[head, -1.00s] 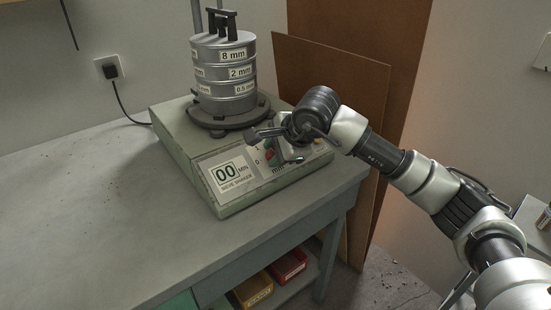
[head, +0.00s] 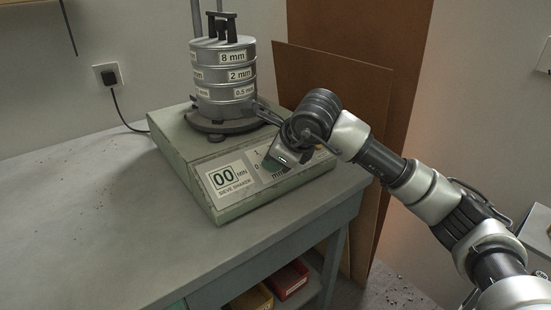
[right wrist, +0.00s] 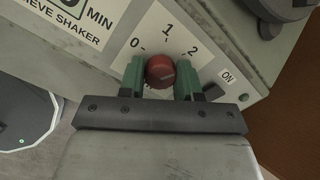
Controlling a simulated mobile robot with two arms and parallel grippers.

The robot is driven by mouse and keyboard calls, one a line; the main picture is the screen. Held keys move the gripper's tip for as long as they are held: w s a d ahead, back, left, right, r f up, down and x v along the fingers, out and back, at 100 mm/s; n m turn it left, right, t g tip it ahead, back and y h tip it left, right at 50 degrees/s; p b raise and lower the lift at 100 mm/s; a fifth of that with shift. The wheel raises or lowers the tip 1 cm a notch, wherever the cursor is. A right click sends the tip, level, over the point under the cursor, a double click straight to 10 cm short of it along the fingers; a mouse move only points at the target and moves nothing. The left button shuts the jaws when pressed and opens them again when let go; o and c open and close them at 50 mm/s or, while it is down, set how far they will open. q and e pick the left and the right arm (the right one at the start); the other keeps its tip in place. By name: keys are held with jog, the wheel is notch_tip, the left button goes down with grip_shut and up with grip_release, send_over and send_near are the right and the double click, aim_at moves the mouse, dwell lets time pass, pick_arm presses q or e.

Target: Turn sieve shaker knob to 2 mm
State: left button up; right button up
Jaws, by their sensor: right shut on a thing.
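The sieve shaker (head: 225,200) stands on the bench with its labelled sieve stack (head: 224,75) on top. Its red knob (right wrist: 160,70) sits on the front panel beside a dial marked 0, 1 and 2, seen in the right wrist view. The green fingers of my right gripper (right wrist: 161,80) are closed on the knob from both sides. I cannot clearly make out a pointer on the knob. In the head view my right gripper (head: 272,164) is over the panel and hides the knob and part of the dial. My left gripper is not in view.
The display (head: 223,178) reads 00 MIN. The bench top (head: 90,220) to the left is clear. Yellow (head: 254,299) and red (head: 288,279) bins sit on the shelf below.

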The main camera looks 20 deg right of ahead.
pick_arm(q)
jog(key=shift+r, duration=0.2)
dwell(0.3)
pick_arm(e)
jog(key=o, duration=0.9)
jog(key=shift+s+d+r, duration=0.15)
jog(key=shift+s+r, duration=0.1)
jog(key=shift+r, duration=0.15)
pick_arm(q)
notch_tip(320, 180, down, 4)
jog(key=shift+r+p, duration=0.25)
jog(key=shift+p, duration=0.15)
pick_arm(e)
jog(key=v, duration=1)
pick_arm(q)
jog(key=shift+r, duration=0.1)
